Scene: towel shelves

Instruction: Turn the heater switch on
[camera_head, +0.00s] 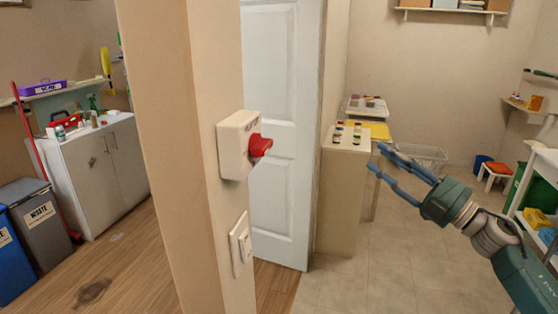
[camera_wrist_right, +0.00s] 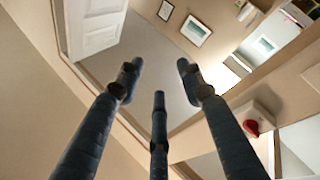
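The heater switch (camera_head: 237,143) is a white box on the end face of a beige wall in the head view, with a red knob (camera_head: 260,145) sticking out to the right. In the right wrist view the red knob (camera_wrist_right: 251,127) shows at the right on its white box. My right gripper (camera_head: 374,158) is to the right of the switch and apart from it, its blue fingers pointing left. Its fingers (camera_wrist_right: 158,80) are spread with nothing between them. My left gripper is not in view.
A white wall switch (camera_head: 240,244) sits below the heater switch. A white door (camera_head: 280,130) stands behind the wall. A beige cabinet (camera_head: 343,190) with small items on top stands behind my right gripper. Tiled floor (camera_head: 385,265) is clear at the lower right.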

